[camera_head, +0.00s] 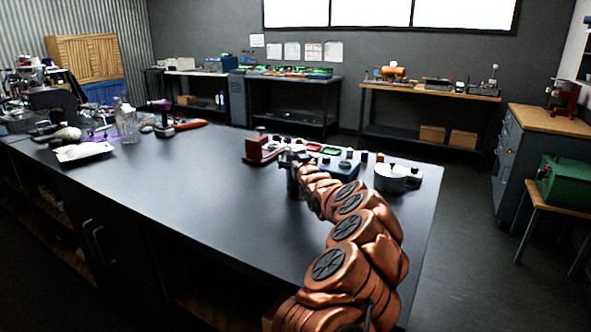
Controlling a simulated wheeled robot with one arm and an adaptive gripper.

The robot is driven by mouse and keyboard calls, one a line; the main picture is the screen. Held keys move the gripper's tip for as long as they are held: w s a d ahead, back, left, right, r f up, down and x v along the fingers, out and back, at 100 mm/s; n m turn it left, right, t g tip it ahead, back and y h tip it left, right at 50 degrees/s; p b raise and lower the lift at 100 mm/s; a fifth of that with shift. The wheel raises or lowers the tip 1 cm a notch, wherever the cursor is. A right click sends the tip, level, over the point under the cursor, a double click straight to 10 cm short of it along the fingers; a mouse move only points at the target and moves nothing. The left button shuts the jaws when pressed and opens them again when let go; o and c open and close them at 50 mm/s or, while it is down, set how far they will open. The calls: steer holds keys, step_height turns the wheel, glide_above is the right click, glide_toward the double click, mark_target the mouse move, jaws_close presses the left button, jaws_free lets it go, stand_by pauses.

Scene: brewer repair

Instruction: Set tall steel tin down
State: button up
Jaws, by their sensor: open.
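My copper-coloured arm reaches over the dark worktop (200,200), and my gripper (297,164) is at its far end, low over the far part of the top. The gripper is small here, partly hidden by my arm, and open. A grey metal cylinder, which looks like the tall steel tin (292,184), stands upright right at the gripper. Its right side is hidden by my arm. I cannot tell whether the fingers touch it or whether its base rests fully on the worktop.
A red device (263,150) stands just left of the gripper. A blue box (338,168) and a wide silver round container (391,178) stand to the right, among several small items. A glass jar (127,124) and clutter fill the left end. The worktop's middle is clear.

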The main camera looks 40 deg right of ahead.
steer(key=c, duration=1.5)
steer(key=shift+r, duration=0.15)
